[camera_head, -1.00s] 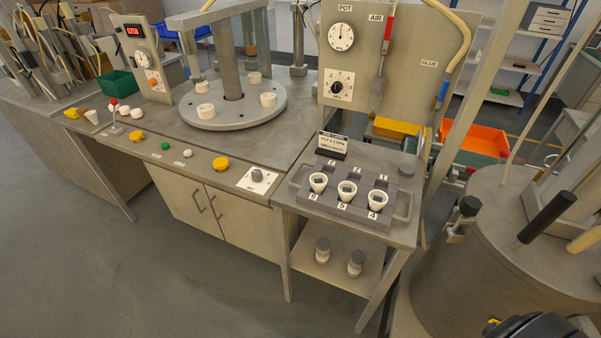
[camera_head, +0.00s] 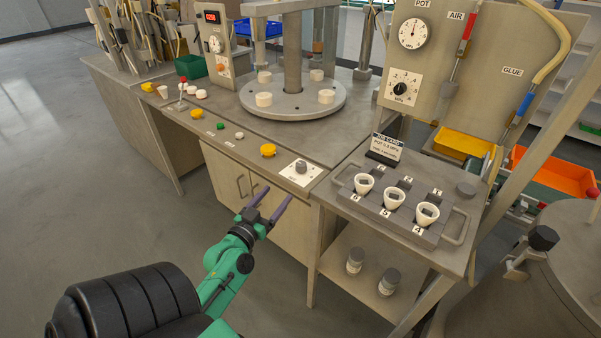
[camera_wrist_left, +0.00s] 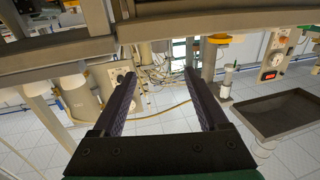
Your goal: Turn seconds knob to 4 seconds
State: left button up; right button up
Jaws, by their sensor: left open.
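A small grey knob (camera_head: 301,166) sits on a white square plate (camera_head: 288,173) on the front edge of the bench top, in the head view. The plate's markings are too small to read, so the knob's setting cannot be told. My left gripper (camera_head: 275,194) is in front of the bench, below and a little left of the knob, apart from it. Its two dark fingers are spread and empty. My right gripper is in neither current view.
A yellow button (camera_head: 268,150) stands left of the plate. A job card (camera_head: 385,149) and a grey holder (camera_head: 447,225) with white cups stand on the right-hand bench. An upright panel carries a pressure dial (camera_head: 401,88). The floor at left is clear.

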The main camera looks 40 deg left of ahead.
aim_at(298, 169)
pick_arm(q)
jog(key=p+x, duration=0.1)
jog(key=x, duration=1.3)
jog(key=shift+w+f+p, duration=0.1)
jog(key=shift+w+p, duration=0.05)
jog(key=shift+p, duration=0.2)
